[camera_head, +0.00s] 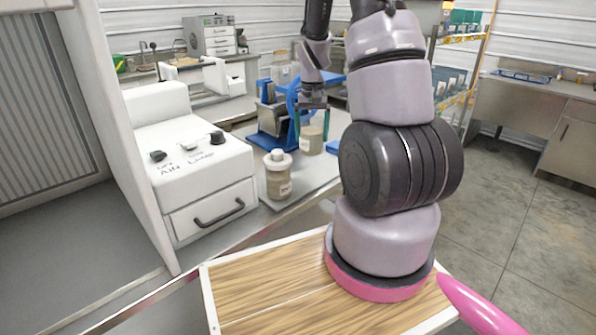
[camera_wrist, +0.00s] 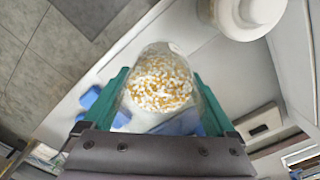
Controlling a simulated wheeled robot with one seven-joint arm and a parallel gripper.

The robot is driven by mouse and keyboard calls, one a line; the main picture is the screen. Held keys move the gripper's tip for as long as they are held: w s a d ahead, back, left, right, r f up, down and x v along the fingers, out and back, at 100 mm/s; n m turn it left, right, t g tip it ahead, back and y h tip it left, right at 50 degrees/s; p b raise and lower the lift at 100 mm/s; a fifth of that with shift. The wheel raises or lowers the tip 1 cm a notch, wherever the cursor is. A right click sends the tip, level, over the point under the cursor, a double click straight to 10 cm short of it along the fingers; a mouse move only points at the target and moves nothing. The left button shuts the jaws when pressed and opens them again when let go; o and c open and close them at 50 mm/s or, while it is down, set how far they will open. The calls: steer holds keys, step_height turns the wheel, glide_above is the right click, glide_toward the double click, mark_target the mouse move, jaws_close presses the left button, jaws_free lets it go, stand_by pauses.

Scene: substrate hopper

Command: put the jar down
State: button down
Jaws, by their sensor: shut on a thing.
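My gripper (camera_head: 312,124) has its green fingers shut around an open-topped clear jar (camera_head: 311,141) over the bench. In the wrist view the jar (camera_wrist: 160,80) sits between the two fingers (camera_wrist: 162,98), and white and yellow granules show inside it. The jar looks upright. Its base is at or close to the bench top; I cannot tell whether it touches.
A second jar (camera_head: 278,178) with a white lid stands nearer on the grey bench top (camera_head: 318,172). A blue-framed hopper device (camera_head: 272,119) stands just left of my gripper. A white machine (camera_head: 190,165) with a drawer is at left. Small blue pieces (camera_wrist: 98,103) lie near the held jar.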

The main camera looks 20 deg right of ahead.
mark_target(311, 149)
steer(key=f, duration=0.5)
steer(key=shift+w+f, duration=0.25)
steer(key=shift+f, duration=2.05)
steer(key=shift+f, duration=0.1)
jaws_free()
